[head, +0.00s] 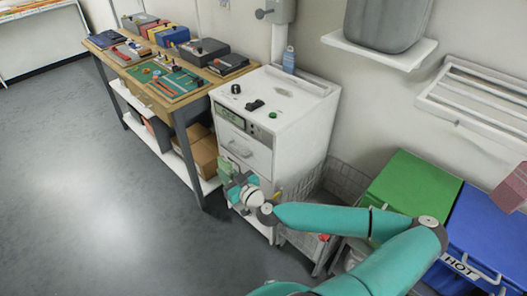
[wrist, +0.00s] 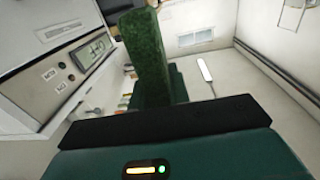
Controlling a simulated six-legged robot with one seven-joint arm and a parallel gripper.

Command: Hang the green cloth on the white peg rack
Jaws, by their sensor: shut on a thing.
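My gripper (head: 231,180) is low in front of the white cabinet in the head view. In the wrist view my gripper (wrist: 155,92) is shut on the green cloth (wrist: 148,52), a dark, fuzzy strip standing out beyond the fingers. The cloth hides most of the fingertips. A white slatted rack (head: 473,98) is on the wall at the right of the head view, well away from my gripper. I cannot make out pegs on it.
The white cabinet (head: 300,130) with a display and knobs stands close to my gripper. A workbench (head: 188,108) with boxes and tools is at the left. A wire basket (head: 347,182), a green bin (head: 413,190) and a blue bin (head: 490,235) line the wall. The left floor is clear.

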